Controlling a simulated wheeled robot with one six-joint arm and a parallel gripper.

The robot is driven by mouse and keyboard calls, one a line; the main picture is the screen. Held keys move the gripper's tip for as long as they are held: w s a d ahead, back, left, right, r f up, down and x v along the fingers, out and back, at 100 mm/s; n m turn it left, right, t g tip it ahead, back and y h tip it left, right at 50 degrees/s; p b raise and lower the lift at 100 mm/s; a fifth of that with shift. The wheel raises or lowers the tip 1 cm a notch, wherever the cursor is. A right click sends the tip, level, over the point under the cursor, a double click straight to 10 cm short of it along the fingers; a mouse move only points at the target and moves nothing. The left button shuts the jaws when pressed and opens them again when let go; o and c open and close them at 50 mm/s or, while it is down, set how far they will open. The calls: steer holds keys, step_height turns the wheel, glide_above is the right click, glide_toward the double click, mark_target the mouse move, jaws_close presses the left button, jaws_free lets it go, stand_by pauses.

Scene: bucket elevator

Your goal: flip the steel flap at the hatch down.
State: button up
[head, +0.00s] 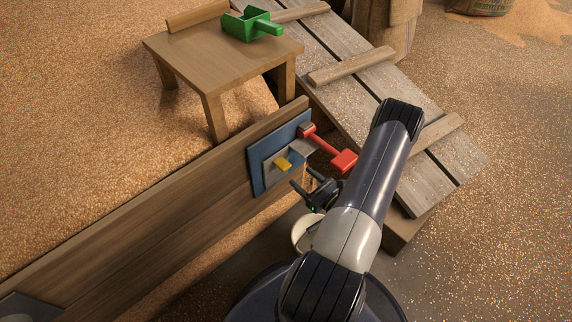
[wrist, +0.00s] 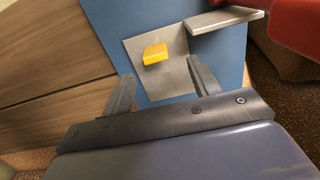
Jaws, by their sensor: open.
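The steel flap (head: 301,147) juts out from the blue hatch panel (head: 259,181) near its right side. In the wrist view the flap (wrist: 226,18) is a thin grey plate standing out from the panel, up and right of my gripper. A flat steel plate (wrist: 165,78) with a yellow tab (wrist: 154,53) lies against the panel beside it. The yellow tab also shows in the head view (head: 283,163). My gripper (head: 303,178) is open and empty in front of the hatch, below the flap. In the wrist view its fingers (wrist: 161,69) point at the steel plate. I cannot tell whether they touch it.
A red lever (head: 343,160) sticks out right of the flap, close to my arm. A wooden board wall (head: 200,187) carries the panel and holds back grain. A table (head: 215,62) with a green scoop (head: 250,25) stands behind. A plank ramp (head: 395,95) lies to the right.

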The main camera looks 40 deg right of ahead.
mark_target(288, 168)
steer(key=w, duration=0.3)
steer(key=w+a, duration=0.1)
steer(key=w, duration=0.2)
steer(key=w+a+b, duration=0.1)
steer(key=w, duration=0.2)
steer(key=shift+a, duration=0.1)
steer(key=shift+c, duration=0.6)
jaws_close()
